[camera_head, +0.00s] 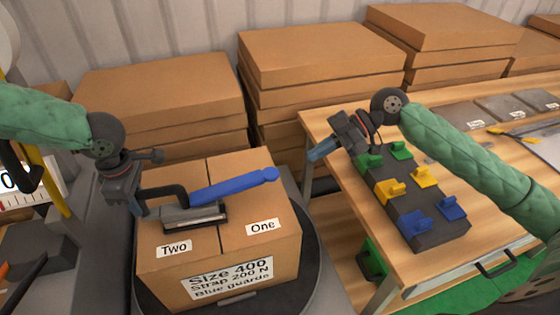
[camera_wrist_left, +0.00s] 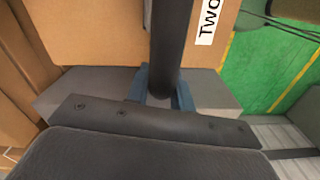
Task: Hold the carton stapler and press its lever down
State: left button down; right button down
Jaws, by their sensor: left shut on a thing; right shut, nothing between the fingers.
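The carton stapler (camera_head: 196,216) lies on top of a cardboard carton (camera_head: 170,265), with its grey and black body near the seam. Its blue lever (camera_head: 235,187) is raised and slopes up to the right, away from the body. My left gripper (camera_head: 143,205) is shut on the stapler's black handle at its left end. In the left wrist view the blue fingers (camera_wrist_left: 160,90) close around the black handle bar (camera_wrist_left: 164,45). My right gripper (camera_head: 320,149) is shut and empty in the air, right of the carton and apart from the lever.
The carton stands on a dark round turntable (camera_head: 312,265). A wooden table (camera_head: 330,122) at the right holds a dark board (camera_head: 430,228) with green, yellow and blue blocks. Cardboard stacks (camera_head: 320,60) line the back. Open air separates the carton from my right gripper.

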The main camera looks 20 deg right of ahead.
jog(key=shift+v, duration=1.05)
pick_arm(q)
jog(key=c, duration=1.1)
grip_release()
jog(key=shift+d, duration=0.1)
